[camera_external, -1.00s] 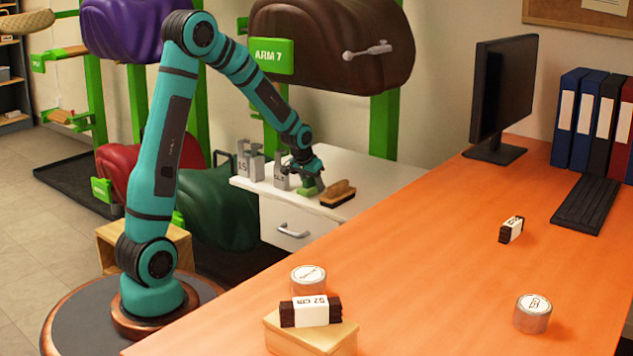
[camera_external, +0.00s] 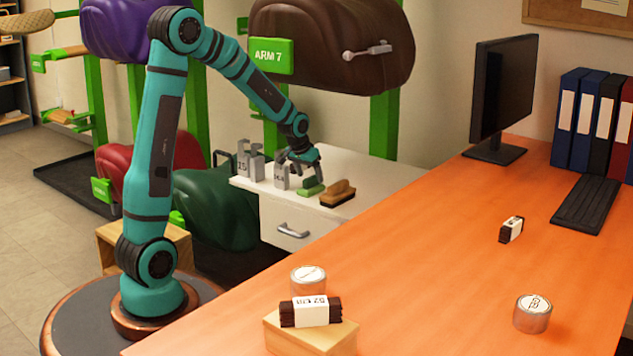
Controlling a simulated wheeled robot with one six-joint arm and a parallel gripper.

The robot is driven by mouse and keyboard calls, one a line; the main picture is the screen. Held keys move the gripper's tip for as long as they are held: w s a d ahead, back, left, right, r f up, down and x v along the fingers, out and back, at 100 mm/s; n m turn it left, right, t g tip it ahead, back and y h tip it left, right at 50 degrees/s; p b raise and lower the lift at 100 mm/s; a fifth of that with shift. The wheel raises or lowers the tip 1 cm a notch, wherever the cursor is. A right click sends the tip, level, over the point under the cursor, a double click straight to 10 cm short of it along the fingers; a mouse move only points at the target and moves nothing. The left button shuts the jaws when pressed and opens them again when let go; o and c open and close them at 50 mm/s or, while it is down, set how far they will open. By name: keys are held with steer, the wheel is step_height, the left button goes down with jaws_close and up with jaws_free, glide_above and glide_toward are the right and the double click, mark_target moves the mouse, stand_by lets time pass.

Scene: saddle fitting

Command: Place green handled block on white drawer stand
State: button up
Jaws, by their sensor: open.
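The green handled block (camera_external: 311,189) rests on top of the white drawer stand (camera_external: 376,182), between a grey weight-like piece and a brown wooden brush. My gripper (camera_external: 305,163) is open and sits just above and slightly left of the green block. It looks apart from the block, though the fingertips are small in this view.
On the stand, the wooden brush (camera_external: 338,194) lies right of the green block, and grey metal pieces (camera_external: 281,176) stand at the left. The orange desk (camera_external: 430,255) fills the right side, with a monitor (camera_external: 502,95) on it. The stand's right part is clear.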

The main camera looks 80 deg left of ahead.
mark_target(311, 177)
steer(key=shift+v, duration=1.45)
steer(key=w+d+r+m+t, duration=0.1)
steer(key=d+r+m+t, duration=0.45)
steer(key=d+r, duration=1.95)
steer(key=s+d+r+m+t+h, duration=0.3)
steer(key=s+d+r+t, duration=0.5)
steer(key=s+d+r, duration=0.8)
steer(key=s+d, duration=0.1)
steer(key=d, duration=0.3)
steer(key=shift+s+r+t, duration=0.15)
steer(key=shift+s+t, duration=0.1)
steer(key=shift+t, duration=0.1)
